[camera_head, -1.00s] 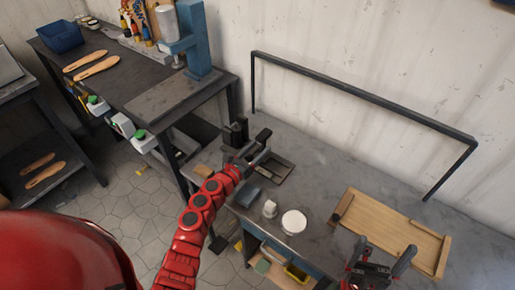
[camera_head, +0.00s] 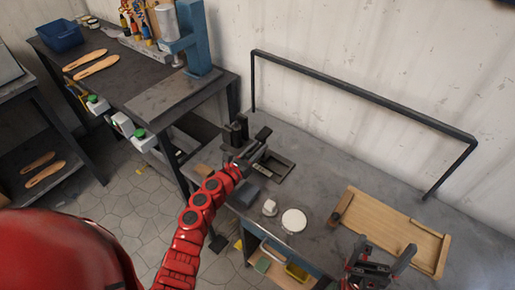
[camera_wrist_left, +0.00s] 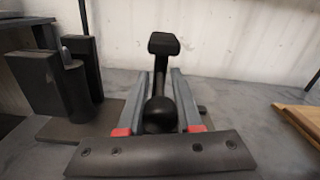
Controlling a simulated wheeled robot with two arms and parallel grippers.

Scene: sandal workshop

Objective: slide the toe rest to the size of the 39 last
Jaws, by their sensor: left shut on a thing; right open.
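My left gripper (camera_head: 252,157) is at the dark metal fixture at the bench's left end. In the left wrist view its two grey fingers (camera_wrist_left: 160,100) are shut around a black ball knob (camera_wrist_left: 160,115). Beyond the knob a dark stem leads to a black pad (camera_wrist_left: 163,44), which looks like the toe rest; it also shows in the head view (camera_head: 263,133). Black upright blocks (camera_wrist_left: 55,85) stand left of the fingers. Any size marks are too small to read, and I cannot tell which thing is the 39 last. My right gripper (camera_head: 378,256) is open and empty at the bench's front.
A wooden board (camera_head: 385,232) with raised edges lies right on the bench. A white disc (camera_head: 294,220), a small white piece (camera_head: 270,208) and a blue-grey block (camera_head: 249,195) lie nearer. A black rail (camera_head: 360,92) spans the back. Wooden soles (camera_head: 95,67) lie on the left bench.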

